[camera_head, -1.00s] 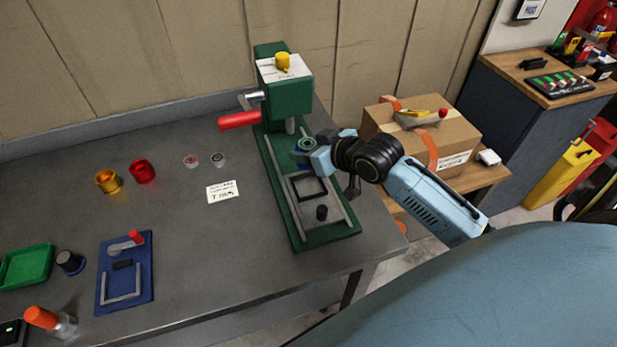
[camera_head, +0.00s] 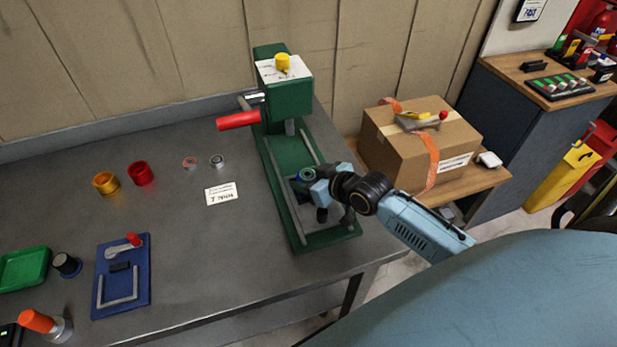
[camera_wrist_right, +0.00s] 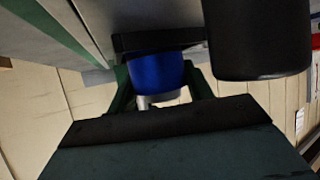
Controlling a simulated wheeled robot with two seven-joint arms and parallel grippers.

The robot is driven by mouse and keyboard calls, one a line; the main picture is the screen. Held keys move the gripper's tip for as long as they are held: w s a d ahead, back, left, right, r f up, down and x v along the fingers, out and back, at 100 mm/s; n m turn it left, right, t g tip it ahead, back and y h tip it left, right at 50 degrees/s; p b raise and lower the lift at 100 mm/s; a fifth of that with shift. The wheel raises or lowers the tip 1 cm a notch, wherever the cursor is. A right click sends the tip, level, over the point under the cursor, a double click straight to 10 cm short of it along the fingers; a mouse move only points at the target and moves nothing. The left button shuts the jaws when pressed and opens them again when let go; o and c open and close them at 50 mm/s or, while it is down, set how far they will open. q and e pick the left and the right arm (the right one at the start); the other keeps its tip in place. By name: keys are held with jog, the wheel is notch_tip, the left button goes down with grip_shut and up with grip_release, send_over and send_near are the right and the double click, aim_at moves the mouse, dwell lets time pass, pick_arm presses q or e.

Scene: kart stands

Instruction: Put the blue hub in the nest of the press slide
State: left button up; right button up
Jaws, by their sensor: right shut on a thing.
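The blue hub (camera_wrist_right: 157,74) is between the fingers of my right gripper (camera_head: 308,178), which is shut on it. The slide's black knob (camera_head: 321,214) is close to my gripper. My left gripper is not in view.
The green press (camera_head: 288,100) with its red handle (camera_head: 238,120) stands behind the slide. Gold and red rings (camera_head: 141,173), a label card (camera_head: 221,193) and a blue fixture (camera_head: 122,278) lie to the left. A cardboard box (camera_head: 390,150) is at the right.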

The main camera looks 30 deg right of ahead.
jog(key=o, duration=1.2)
jog(key=shift+f, duration=0.1)
jog(key=shift+r, duration=0.2)
jog(key=p+v, duration=0.1)
jog(key=v, duration=1.1)
jog(key=shift+f, duration=0.15)
